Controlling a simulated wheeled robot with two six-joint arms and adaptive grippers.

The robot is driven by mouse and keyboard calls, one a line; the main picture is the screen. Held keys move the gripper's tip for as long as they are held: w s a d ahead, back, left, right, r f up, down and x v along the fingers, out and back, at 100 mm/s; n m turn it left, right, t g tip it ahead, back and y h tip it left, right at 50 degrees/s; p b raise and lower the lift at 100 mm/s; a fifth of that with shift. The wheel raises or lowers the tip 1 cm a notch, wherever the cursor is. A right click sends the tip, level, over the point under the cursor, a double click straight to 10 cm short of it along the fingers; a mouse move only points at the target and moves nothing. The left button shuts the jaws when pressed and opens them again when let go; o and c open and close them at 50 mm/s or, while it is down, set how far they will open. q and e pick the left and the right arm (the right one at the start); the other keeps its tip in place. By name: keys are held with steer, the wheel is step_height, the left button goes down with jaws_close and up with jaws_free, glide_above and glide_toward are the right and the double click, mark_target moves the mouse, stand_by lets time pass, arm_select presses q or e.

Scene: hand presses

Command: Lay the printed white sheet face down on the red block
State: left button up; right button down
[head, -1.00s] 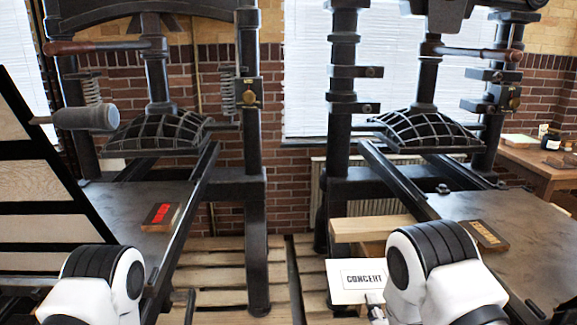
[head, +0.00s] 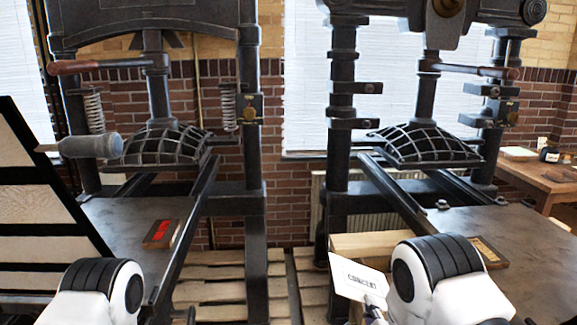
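The white sheet (head: 350,279), printed "CONCERT" on the side facing me, is tilted at the lower middle of the head view. My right gripper (head: 376,302) is shut on its lower right edge; my white and black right arm partly hides the gripper. The red block (head: 161,233), a dark-edged block with a red top, lies on the flat bed (head: 125,218) of the left press, well left of the sheet. My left arm shows at the lower left, but its gripper is out of view.
A second block (head: 489,252) with a tan face lies on the right press bed (head: 530,232), partly behind my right arm. Pale timber (head: 370,243) stands behind the sheet. A slanted black frame (head: 30,200) borders the left bed. Slatted pallets (head: 222,285) lie low between the presses.

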steer(key=m, duration=0.3)
steer(key=shift+m, duration=0.4)
